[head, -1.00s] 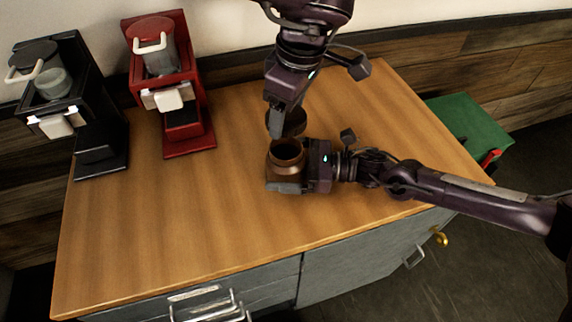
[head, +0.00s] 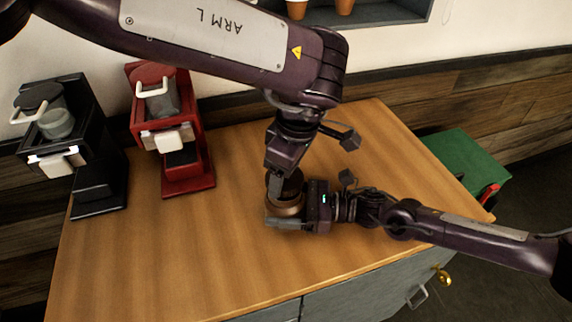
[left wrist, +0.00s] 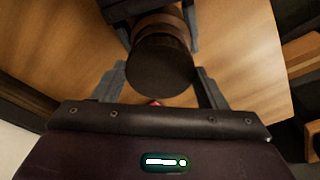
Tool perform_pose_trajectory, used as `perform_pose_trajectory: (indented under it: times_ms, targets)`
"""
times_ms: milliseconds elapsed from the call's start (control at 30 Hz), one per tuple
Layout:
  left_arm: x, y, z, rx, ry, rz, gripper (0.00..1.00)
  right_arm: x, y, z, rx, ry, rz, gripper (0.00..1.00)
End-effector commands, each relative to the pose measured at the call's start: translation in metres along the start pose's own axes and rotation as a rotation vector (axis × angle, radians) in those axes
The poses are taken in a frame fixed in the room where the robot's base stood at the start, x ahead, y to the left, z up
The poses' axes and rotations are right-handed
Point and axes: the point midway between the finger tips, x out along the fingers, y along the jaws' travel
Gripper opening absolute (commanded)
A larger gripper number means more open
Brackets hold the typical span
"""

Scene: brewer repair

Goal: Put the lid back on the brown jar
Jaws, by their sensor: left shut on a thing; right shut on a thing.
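The brown jar (head: 284,209) stands on the wooden counter, and its body also shows in the left wrist view (left wrist: 168,18). My right gripper (head: 288,218) is shut around the jar from the right. My left gripper (head: 282,186) is shut on the dark round lid (head: 294,184), directly over the jar mouth. In the left wrist view the lid (left wrist: 159,66) is a dark disc between my left fingers (left wrist: 161,82), overlapping the jar. The lid hides the jar's mouth, and I cannot tell whether the lid touches the rim.
A red brewer (head: 170,130) and a black brewer (head: 75,145) stand at the left of the wooden counter (head: 170,250). A green box (head: 465,165) is beyond the counter's right edge. The counter's front left is clear.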

Motion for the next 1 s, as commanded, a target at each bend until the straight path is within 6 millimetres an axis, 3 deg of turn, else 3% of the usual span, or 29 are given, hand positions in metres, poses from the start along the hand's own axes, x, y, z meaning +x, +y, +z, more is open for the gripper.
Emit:
perform_pose_trajectory:
  times_ms: [467,1000]
  targets:
    - [0.0,0.0,0.0,0.0,0.0,0.001,0.41,0.0,-0.001,0.0,0.0,0.0,-0.001,0.31]
    - [0.018,0.001,0.003,0.0,0.0,0.001,0.41,0.0,-0.001,0.0,-0.001,0.0,-0.001,0.31]
